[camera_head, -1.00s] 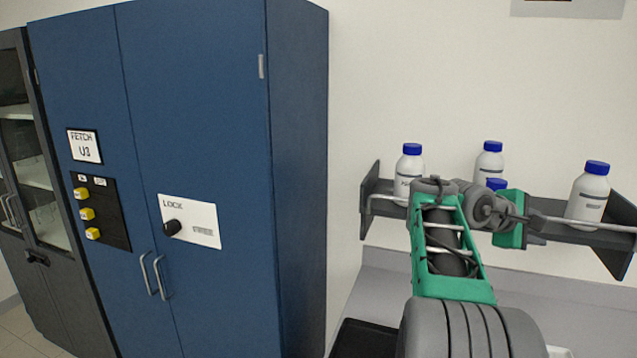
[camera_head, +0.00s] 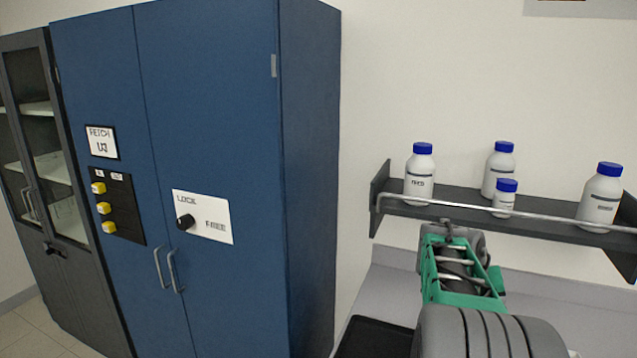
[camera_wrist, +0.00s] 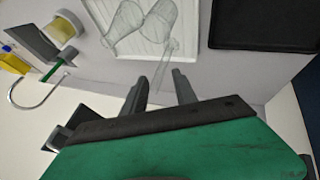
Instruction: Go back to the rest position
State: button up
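My gripper (camera_wrist: 159,88) shows in the wrist view with its two dark fingers apart and nothing held between them. It points over a pale bench top, below a white tray (camera_wrist: 118,47) with clear glassware in it. In the head view my green and grey arm is folded low at the right, in front of the bench and below the shelf; the fingers are hidden there.
A dark shelf (camera_head: 450,193) with a front rail holds several white bottles with blue caps. A blue cabinet (camera_head: 215,90) with a lock knob (camera_head: 186,222) stands left.

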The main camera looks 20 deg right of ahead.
jog(key=s+a+f+n+y, duration=0.1)
jog(key=a+f+y, duration=0.3)
jog(key=a, duration=1)
jog(key=s+a+f+n+y, duration=0.15)
jog(key=a+f, duration=0.35)
jog(key=a, duration=0.9)
jog(key=a+r+n+t+b, duration=0.1)
jog(key=a+r+n+t, duration=0.1)
jog(key=a, duration=0.5)
jog(key=a+r+n+t+y+b, duration=0.1)
jog(key=a+r+n, duration=0.1)
jog(key=a, duration=0.6)
jog(key=shift+w+a+r+n+t, duration=0.15)
jog(key=shift+a+r+n+t, duration=0.2)
jog(key=shift+n, duration=0.4)
jog(key=shift+d+f, duration=0.1)
